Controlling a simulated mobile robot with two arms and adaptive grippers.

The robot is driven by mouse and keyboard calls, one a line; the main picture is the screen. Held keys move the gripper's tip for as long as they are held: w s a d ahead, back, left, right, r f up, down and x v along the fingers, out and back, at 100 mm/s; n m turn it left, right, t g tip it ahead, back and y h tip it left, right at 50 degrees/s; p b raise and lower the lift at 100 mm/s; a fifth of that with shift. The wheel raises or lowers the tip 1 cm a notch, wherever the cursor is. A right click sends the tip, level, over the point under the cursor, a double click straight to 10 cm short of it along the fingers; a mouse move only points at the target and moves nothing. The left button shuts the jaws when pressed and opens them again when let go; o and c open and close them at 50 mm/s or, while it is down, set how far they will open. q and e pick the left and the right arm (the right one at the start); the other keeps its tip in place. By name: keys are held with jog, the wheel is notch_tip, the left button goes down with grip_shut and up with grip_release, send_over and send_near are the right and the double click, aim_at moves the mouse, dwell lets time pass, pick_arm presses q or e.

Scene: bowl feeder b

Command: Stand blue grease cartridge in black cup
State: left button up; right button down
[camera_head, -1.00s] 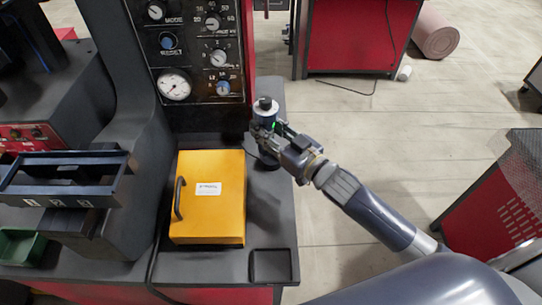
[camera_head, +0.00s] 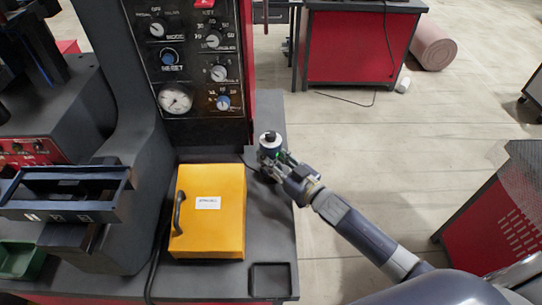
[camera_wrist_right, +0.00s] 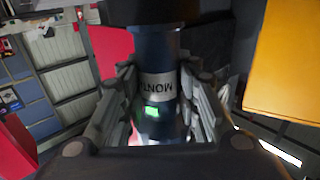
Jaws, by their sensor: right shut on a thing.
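The blue grease cartridge (camera_head: 270,143) is upright in my right gripper (camera_head: 275,158), beside the machine's control column. In the right wrist view the dark cartridge (camera_wrist_right: 160,55) with its silver label sits between both fingers of the right gripper (camera_wrist_right: 160,115), which are shut on it. A wide black round form, apparently the black cup (camera_wrist_right: 150,12), shows at the cartridge's end in the wrist view. In the head view the cup is mostly hidden by the gripper and cartridge. I cannot tell whether the cartridge rests on its floor. My left gripper is not in view.
A yellow box (camera_head: 208,225) with a black handle stands on the dark bench left of the gripper. A shallow black square tray (camera_head: 271,279) lies at the bench's front right. The control panel (camera_head: 196,60) rises behind. Open floor lies right of the bench.

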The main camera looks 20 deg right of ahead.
jog(key=c, duration=1.2)
grip_release()
jog(key=shift+f, duration=0.1)
jog(key=b+v, duration=0.1)
jog(key=v, duration=1.1)
